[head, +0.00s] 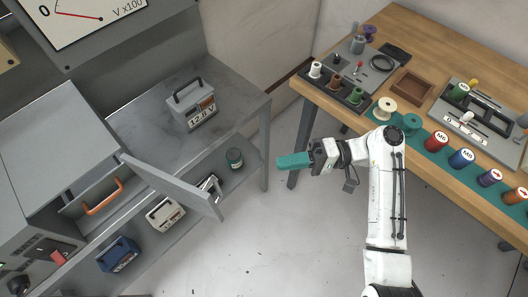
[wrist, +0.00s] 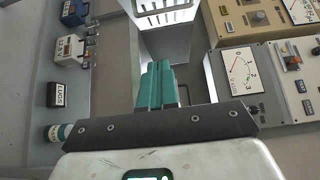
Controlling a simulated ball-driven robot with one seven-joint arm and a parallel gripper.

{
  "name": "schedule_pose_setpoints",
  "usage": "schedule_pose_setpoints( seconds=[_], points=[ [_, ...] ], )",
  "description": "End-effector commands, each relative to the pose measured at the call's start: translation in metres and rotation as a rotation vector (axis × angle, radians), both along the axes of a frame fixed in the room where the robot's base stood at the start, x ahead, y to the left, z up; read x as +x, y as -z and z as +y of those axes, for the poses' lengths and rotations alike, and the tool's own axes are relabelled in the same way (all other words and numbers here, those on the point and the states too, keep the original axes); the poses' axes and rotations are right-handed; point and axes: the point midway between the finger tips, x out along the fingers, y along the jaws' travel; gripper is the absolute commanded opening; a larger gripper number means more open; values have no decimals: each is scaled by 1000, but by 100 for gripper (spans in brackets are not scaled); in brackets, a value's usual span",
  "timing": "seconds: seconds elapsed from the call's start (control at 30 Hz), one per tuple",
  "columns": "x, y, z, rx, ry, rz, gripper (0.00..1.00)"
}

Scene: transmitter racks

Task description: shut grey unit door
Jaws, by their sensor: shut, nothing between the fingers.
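The grey unit (head: 55,125) sits at the left of the head view, on the grey bench. Its flat grey door (head: 172,186) stands open, swung out to the right from the unit's right side. An orange handle (head: 102,197) shows at the front of the unit, left of the door. My gripper (head: 282,162) is shut and empty, with its teal fingers pressed together. It is in open space to the right of the door, apart from it. In the wrist view its fingers (wrist: 158,75) point toward a slotted grey panel; I cannot tell whether that is the door.
A battery pack marked 12.8 V (head: 192,108) stands on the bench top. The lower shelf holds a blue case (head: 118,254), a cream case (head: 165,214) and a green tin (head: 234,158). A wooden workbench (head: 430,35) with spools stands right. The floor (head: 270,240) between is clear.

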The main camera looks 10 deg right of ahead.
Motion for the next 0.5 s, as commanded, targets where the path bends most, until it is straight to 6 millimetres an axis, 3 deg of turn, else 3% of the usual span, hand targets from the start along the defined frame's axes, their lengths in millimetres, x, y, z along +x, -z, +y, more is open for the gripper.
schedule_pose_setpoints(
  seconds=[0.17,0.5],
  points=[
    [0,-2,18,5,-6,1,0],
    [2,-2,84,3,-7,1,0]
  ],
)
